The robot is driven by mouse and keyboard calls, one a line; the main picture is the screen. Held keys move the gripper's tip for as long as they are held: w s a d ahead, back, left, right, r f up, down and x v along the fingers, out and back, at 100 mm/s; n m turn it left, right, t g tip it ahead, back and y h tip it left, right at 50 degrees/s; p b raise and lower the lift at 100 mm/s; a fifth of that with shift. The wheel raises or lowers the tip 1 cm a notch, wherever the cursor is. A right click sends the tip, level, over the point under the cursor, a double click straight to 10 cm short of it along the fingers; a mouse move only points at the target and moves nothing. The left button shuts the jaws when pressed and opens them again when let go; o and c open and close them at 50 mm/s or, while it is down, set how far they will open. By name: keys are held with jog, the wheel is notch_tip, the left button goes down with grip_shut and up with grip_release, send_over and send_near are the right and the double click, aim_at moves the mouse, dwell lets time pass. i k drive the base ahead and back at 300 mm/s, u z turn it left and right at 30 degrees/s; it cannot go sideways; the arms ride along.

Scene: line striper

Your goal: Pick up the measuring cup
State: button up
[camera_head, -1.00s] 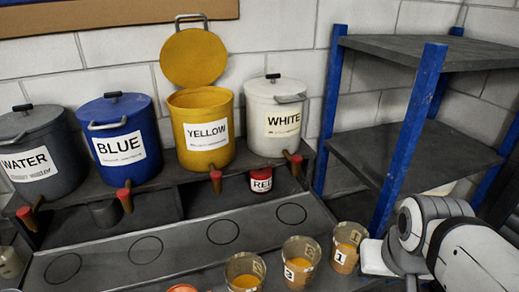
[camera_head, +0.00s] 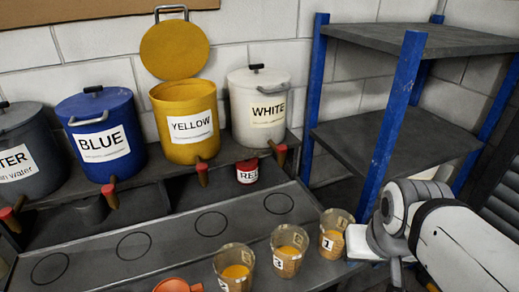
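An orange-red rounded object (camera_head: 177,286) is cut off by the bottom edge; I cannot tell if it is the measuring cup. Three clear cups with orange-yellow contents stand in a slanting row at the bench front: the cup marked 1 (camera_head: 334,240), a middle cup (camera_head: 288,256) and a left cup (camera_head: 234,271). My white and grey arm comes in from the right, its end beside and to the right of cup 1. The end of my gripper (camera_head: 396,274) is low in the picture, partly hidden by the arm; its fingers are not clear. Nothing is seen held.
Blue (camera_head: 98,135), open yellow (camera_head: 186,125), white (camera_head: 258,108) and grey water (camera_head: 25,150) tanks with red-tipped taps stand behind. A red can (camera_head: 247,171) sits below. The ledge with circles (camera_head: 165,240) is bare. A blue-posted shelf (camera_head: 389,120) rises behind my arm.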

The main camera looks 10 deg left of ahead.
aim_at(333, 222)
jog(key=u, duration=1.15)
jog(key=k, duration=0.9)
jog(key=z, duration=0.7)
jog(key=i, duration=0.5)
jog(key=z, duration=0.05)
